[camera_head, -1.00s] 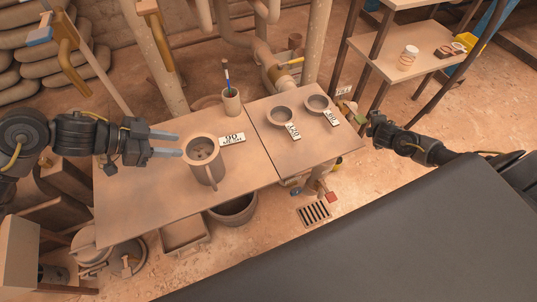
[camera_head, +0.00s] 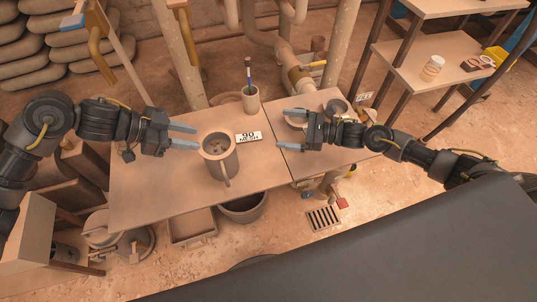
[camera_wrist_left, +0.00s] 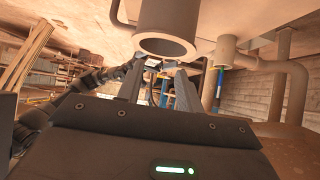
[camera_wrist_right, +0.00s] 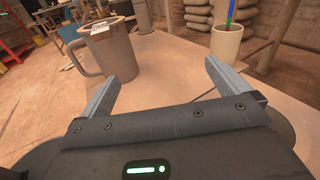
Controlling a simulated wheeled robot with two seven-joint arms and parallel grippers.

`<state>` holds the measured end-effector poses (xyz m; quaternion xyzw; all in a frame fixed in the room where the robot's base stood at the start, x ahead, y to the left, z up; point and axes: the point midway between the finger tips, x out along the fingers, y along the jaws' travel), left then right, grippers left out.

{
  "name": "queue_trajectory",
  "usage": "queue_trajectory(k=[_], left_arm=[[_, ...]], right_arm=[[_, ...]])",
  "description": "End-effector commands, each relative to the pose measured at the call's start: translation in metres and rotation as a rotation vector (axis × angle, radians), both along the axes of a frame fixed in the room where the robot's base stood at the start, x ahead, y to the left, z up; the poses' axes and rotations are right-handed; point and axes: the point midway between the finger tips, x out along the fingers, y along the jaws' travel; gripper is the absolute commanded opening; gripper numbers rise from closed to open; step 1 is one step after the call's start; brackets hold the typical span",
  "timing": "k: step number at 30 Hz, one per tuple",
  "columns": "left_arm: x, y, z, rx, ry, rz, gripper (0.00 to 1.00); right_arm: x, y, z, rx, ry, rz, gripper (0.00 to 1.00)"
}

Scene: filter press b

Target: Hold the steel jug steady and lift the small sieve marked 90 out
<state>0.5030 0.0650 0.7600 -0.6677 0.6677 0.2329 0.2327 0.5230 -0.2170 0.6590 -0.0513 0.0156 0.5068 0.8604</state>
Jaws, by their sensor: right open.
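The steel jug (camera_head: 228,167) stands upright on the table, its handle towards the front. It also shows in the right wrist view (camera_wrist_right: 117,58) and upside down in the left wrist view (camera_wrist_left: 170,20). The small sieve (camera_head: 216,146) seems to sit in its mouth. Its white tag marked 90 (camera_head: 249,137) juts out at the rim on the right. My left gripper (camera_head: 190,135) is open just left of the jug, fingers pointing at it, apart from it. My right gripper (camera_head: 290,130) is open and empty, right of the tag, facing the jug.
A pen cup (camera_head: 250,101) stands behind the jug. Two other small sieves (camera_head: 337,107) lie at the table's right, partly hidden by my right gripper. Table space (camera_head: 150,190) left of the jug is clear. A shelf (camera_head: 435,70) stands at the back right.

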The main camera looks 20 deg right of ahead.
Motion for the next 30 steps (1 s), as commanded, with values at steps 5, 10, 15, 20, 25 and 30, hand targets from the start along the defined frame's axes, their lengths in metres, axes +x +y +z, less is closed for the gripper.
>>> queue_trajectory(k=[5, 10, 15, 20, 25, 30], left_arm=[[0.000, 0.000, 0.000, 0.000, 0.000, 0.000, 0.36], [0.000, 0.000, 0.000, 0.000, 0.000, 0.000, 0.36], [0.000, 0.000, 0.000, 0.000, 0.000, 0.000, 0.36], [0.000, 0.000, 0.000, 0.000, 0.000, 0.000, 0.36], [0.000, 0.000, 0.000, 0.000, 0.000, 0.000, 0.36], [0.000, 0.000, 0.000, 0.000, 0.000, 0.000, 0.36]], right_arm=[[-0.037, 0.058, -0.016, 0.066, 0.007, 0.129, 1.00], [-0.056, 0.081, -0.023, 0.096, 0.028, 0.184, 1.00], [-0.059, 0.086, -0.025, 0.103, 0.034, 0.194, 1.00], [-0.056, 0.094, -0.025, 0.104, 0.033, 0.193, 1.00], [-0.048, 0.119, -0.025, 0.105, 0.035, 0.193, 1.00], [-0.039, 0.149, -0.025, 0.105, 0.035, 0.193, 1.00]])
